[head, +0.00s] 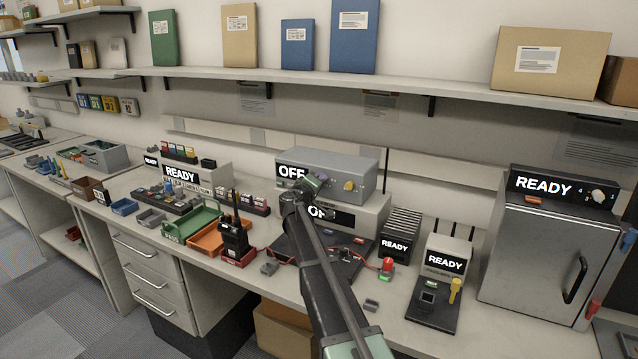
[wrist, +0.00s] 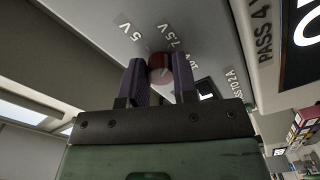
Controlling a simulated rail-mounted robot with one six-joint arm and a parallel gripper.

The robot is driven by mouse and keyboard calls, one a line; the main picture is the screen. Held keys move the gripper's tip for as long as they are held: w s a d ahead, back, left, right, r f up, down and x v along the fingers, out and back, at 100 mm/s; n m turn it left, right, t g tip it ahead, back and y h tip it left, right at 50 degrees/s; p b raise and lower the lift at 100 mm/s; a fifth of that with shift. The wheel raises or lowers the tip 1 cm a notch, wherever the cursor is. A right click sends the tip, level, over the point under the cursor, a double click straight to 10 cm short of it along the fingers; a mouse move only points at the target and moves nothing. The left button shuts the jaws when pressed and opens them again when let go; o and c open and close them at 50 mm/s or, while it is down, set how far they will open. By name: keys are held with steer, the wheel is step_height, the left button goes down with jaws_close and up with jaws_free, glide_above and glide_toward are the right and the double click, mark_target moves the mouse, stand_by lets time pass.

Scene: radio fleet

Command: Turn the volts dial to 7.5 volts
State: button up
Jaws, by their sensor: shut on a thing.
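The red volts dial (wrist: 160,67) shows in the wrist view on a grey panel, with the printed marks "5 V" and "7.5 V" beside it and a third mark partly hidden. My gripper (wrist: 159,80) has its two purple fingers shut on the dial, one on each side. A pale line shows on the dial, but I cannot tell exactly which mark it points at. In the head view my gripper (head: 308,188) is at the front of the grey supply box (head: 352,165) with an "OFF" display; the arm hides the dial there.
A yellow knob (head: 349,186) sits to the right on the same box. A second unit with a partly covered display (head: 340,216) is below. A black radio (head: 234,238) stands in a red holder to the left. A grey cabinet (head: 535,255) stands at right.

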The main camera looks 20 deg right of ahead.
steer(key=o, duration=0.9)
steer(key=shift+o, duration=0.2)
steer(key=v, duration=1.1)
